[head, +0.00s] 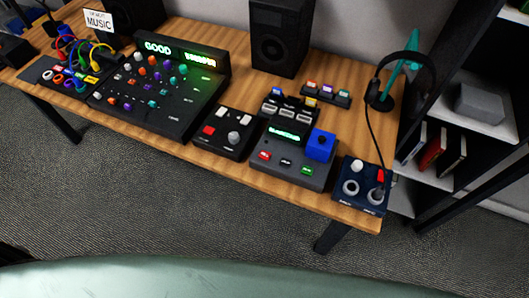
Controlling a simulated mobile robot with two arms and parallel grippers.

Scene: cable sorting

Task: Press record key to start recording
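A dark recorder-like device (283,172) stands on the wooden table, right of the middle. Its front carries a red key (264,156), a dark key (286,162) and a green key (307,169). A lit green display (285,134) sits behind them, with a blue block (320,144) at its right. Left of it, a small black box (224,132) has a red square button (209,130), two white keys and a grey knob. Key labels are too small to read, so I cannot tell which is the record key. Neither gripper is in view.
A large mixer (160,110) with a lit display and a patch panel with coloured cables (85,57) stand at left. A speaker (279,38) stands behind. A navy box (361,187) with a red plug and a headphone stand (384,98) are at right, near shelves.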

